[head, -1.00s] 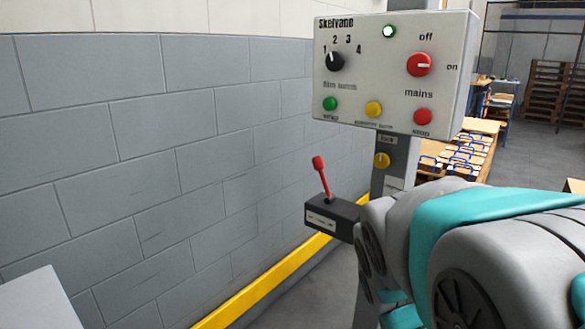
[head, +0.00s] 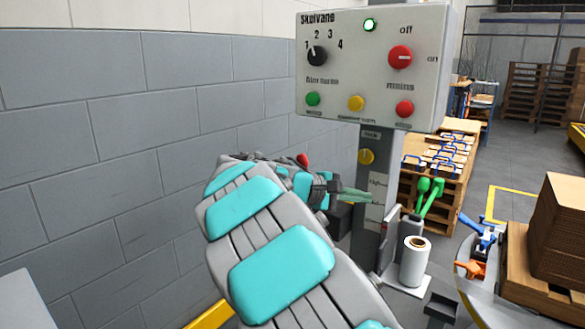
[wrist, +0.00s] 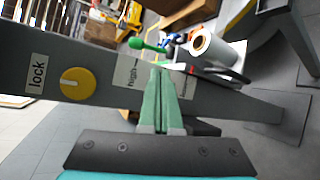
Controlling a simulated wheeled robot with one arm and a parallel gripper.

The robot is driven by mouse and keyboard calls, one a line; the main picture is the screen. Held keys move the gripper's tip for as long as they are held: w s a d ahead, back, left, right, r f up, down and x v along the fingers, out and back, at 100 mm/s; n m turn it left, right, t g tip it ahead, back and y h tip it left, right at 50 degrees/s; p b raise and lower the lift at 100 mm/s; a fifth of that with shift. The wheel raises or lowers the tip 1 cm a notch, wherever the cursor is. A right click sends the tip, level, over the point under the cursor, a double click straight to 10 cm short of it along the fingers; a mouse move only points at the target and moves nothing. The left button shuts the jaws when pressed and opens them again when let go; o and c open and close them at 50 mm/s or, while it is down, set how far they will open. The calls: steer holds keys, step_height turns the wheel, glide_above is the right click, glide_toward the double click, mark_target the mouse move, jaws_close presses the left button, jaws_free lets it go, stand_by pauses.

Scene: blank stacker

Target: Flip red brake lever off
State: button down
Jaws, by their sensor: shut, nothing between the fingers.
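The red brake lever shows in the head view only as its red knob (head: 303,160), just above my arm. Its shaft is hidden behind my arm, so its exact tilt is unclear. Part of its black box (head: 341,221) shows below my gripper. My gripper (head: 358,195) has its green fingers together and empty, to the right of the knob and in front of the grey post. In the wrist view my gripper (wrist: 161,90) points at the post, over its white label strip. The lever cannot be made out there.
The grey control panel (head: 372,65) stands above on the grey post (head: 372,215), with a yellow lock knob (head: 366,156). Green-handled levers (head: 430,193) and a white roll (head: 415,262) are to the right. A block wall (head: 150,150) closes the left side.

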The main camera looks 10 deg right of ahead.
steer(key=w+a+n+t, duration=0.3)
steer(key=w+a, duration=0.5)
steer(key=a, duration=0.3)
steer(key=w+a+n+t+h+b, duration=0.1)
steer(key=w+a+n+t, duration=0.2)
steer(key=w+a, duration=0.6)
steer(key=shift+a+f+n+t, duration=0.3)
steer(key=shift+a+f+t, duration=0.15)
steer(key=shift+a+t, duration=0.7)
steer(key=shift+d, duration=0.15)
steer(key=w+d+r+p, duration=0.1)
steer(key=w+d+r, duration=0.1)
steer(key=d, duration=0.6)
steer(key=shift+w+d+r, duration=0.2)
steer(key=shift+w+d, duration=0.05)
steer(key=shift+d, duration=0.15)
steer(key=shift+s+d, duration=0.1)
